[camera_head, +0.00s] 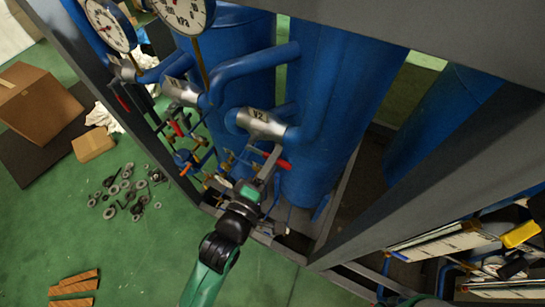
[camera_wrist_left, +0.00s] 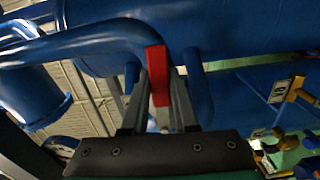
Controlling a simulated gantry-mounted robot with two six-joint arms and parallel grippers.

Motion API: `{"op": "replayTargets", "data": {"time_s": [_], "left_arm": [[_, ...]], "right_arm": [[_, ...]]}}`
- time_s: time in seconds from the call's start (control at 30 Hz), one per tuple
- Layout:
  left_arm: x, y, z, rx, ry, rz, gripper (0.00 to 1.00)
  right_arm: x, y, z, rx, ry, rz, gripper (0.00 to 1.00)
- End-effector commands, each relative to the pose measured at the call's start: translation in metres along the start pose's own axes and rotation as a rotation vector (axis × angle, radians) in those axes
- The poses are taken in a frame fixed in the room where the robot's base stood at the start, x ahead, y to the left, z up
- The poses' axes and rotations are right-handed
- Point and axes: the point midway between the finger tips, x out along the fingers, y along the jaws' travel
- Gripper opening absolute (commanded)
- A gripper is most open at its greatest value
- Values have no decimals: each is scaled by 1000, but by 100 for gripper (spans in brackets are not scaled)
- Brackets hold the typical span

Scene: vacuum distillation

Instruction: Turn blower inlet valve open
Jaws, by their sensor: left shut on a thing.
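My left gripper (camera_head: 268,168) reaches up from the bottom of the head view to the pipework below the silver valve body marked V2 (camera_head: 262,123). It is shut on a red valve handle (camera_head: 283,164), whose red end sticks out to the right of the fingers. In the left wrist view the red handle (camera_wrist_left: 157,74) stands between the two grey fingers (camera_wrist_left: 160,112), in front of a blue pipe. The valve body behind the handle is mostly hidden by the gripper. No label in view names the blower inlet valve. My right gripper is out of view.
Blue tanks (camera_head: 335,100) and bent blue pipes stand close behind the gripper. Another red handle (camera_head: 176,128) and small brass valves sit to the left. Two pressure gauges (camera_head: 110,25) are at upper left. Grey frame beams (camera_head: 440,180) border the right. Loose metal parts (camera_head: 125,190) lie on the green floor.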

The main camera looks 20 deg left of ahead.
Motion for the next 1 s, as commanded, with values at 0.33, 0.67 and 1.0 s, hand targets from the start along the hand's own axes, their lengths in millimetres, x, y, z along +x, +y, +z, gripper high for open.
{"op": "replayTargets", "data": {"time_s": [0.33,0.67,1.0], "left_arm": [[0,0,0,2,0,1,57],[-18,-1,0,2,0,0,57],[-95,-2,0,2,0,0,57]], "right_arm": [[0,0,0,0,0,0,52],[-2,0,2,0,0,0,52],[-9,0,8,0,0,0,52]]}}
